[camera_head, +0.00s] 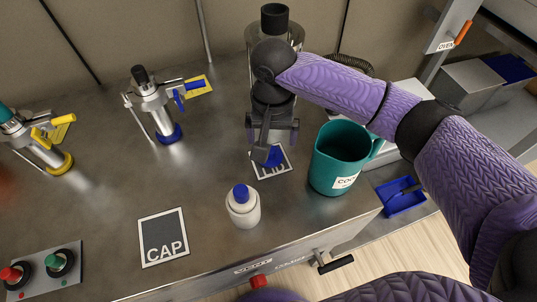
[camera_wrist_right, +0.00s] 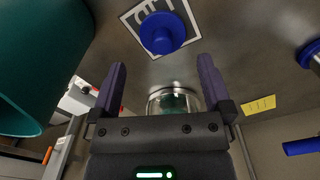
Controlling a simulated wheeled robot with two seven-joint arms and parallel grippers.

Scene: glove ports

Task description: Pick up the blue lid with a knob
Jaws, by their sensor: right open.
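The blue lid (camera_head: 274,156) lies on a white-framed label card (camera_head: 283,172) in the head view, partly covered by my right gripper. In the right wrist view the round blue lid (camera_wrist_right: 162,33) shows with its knob in the middle, on the dark label card (camera_wrist_right: 136,14). My right gripper (camera_head: 268,150) points down above the lid. Its two fingers (camera_wrist_right: 160,80) are spread with nothing between them, and the lid lies beyond the fingertips. The left gripper is not in view.
A teal mug (camera_head: 340,155) stands close right of the lid. A white bottle with a blue cap (camera_head: 243,206) stands in front, near the CAP card (camera_head: 163,238). A glass vessel (camera_head: 275,25) stands behind. A blue tray (camera_head: 401,197) is at the right. Valves (camera_head: 157,105) stand left.

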